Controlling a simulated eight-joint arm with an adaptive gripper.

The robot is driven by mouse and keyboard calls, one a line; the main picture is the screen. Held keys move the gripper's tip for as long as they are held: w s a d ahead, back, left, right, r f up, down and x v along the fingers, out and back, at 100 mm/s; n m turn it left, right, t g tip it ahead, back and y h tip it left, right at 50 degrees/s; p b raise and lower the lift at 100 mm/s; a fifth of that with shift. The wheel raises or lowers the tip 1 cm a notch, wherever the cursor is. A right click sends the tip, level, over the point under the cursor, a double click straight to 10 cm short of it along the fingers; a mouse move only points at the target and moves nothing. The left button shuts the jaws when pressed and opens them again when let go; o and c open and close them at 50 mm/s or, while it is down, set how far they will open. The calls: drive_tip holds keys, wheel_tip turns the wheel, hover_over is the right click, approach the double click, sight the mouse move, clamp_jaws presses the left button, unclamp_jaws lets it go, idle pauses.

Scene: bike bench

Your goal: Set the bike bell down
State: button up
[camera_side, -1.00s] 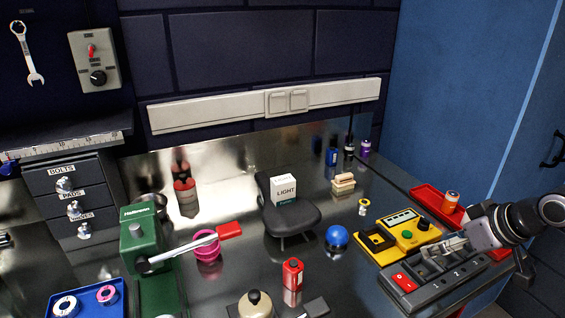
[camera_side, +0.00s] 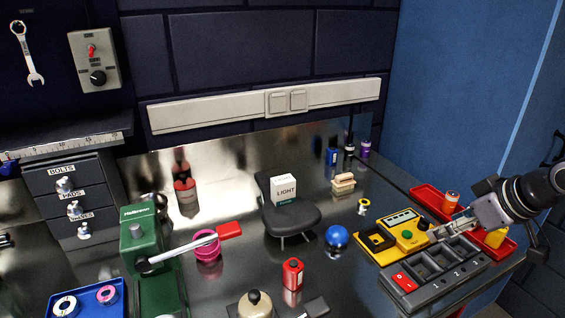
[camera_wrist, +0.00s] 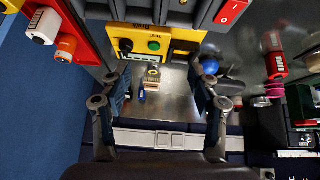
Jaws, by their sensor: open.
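My gripper (camera_side: 440,239) is at the right, just over the back of the black compartment tray (camera_side: 450,284) and beside the yellow unit. In the wrist view my gripper (camera_wrist: 160,88) shows its two fingers spread wide, with nothing held between them. A shiny blue dome (camera_side: 336,238), which may be the bike bell, rests on the bench left of the yellow unit, well apart from my gripper. It also shows beyond the right-hand finger in the wrist view (camera_wrist: 209,66). A beige dome with a dark knob (camera_side: 255,305) stands at the front edge; I cannot tell which dome is the bell.
A yellow unit (camera_side: 418,241) with a green button adjoins the compartment tray. A red tray (camera_side: 428,195) behind my gripper holds an orange cylinder (camera_side: 451,201) and a yellow item (camera_side: 495,238). A green press (camera_side: 140,239) stands left. The bench around the blue dome is mostly clear.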

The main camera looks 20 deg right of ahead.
drive_tip(key=w+a+n+t+h, duration=0.25)
drive_tip(key=a+n, duration=0.65)
drive_tip(key=n, duration=0.7)
drive_tip(key=w+a+n+t+h, duration=0.1)
drive_tip(key=w+a+n+t, duration=0.25)
drive_tip(key=a+n, duration=0.8)
drive_tip(key=n, duration=0.4)
approach(340, 241)
drive_tip(key=shift+w+a+r+h, duration=0.1)
drive_tip(key=shift+a+r+h, duration=0.15)
drive_tip(key=shift+a+r, duration=0.1)
drive_tip(key=shift+d+f, duration=0.1)
drive_tip(key=shift+f, duration=0.4)
drive_tip(key=x, duration=1)
drive_tip(key=shift+w+d+f, duration=0.15)
drive_tip(key=shift+w+d, duration=0.1)
drive_tip(key=shift+w, duration=0.05)
